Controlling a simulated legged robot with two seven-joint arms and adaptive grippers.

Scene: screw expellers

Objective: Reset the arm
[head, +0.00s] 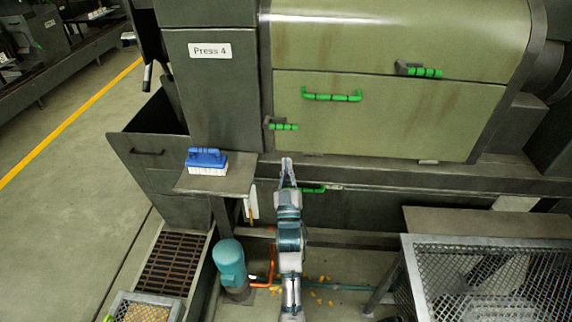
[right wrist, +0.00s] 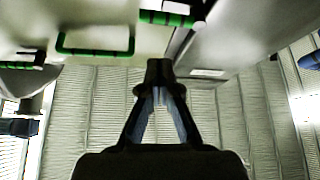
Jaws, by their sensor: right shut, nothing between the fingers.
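My right arm reaches up from the bottom middle of the head view. Its gripper (head: 287,172) is shut and empty, in front of the lower edge of the green press panels. A green handle (head: 313,189) shows just right of the fingers; I cannot tell whether they touch it. In the right wrist view the gripper (right wrist: 160,75) has its fingertips together with nothing between them. My left gripper is not in view.
The press panel has a long green handle (head: 331,96) and green latches (head: 283,126). A teal motor (head: 231,265) is below. A mesh cage (head: 500,285) stands at lower right.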

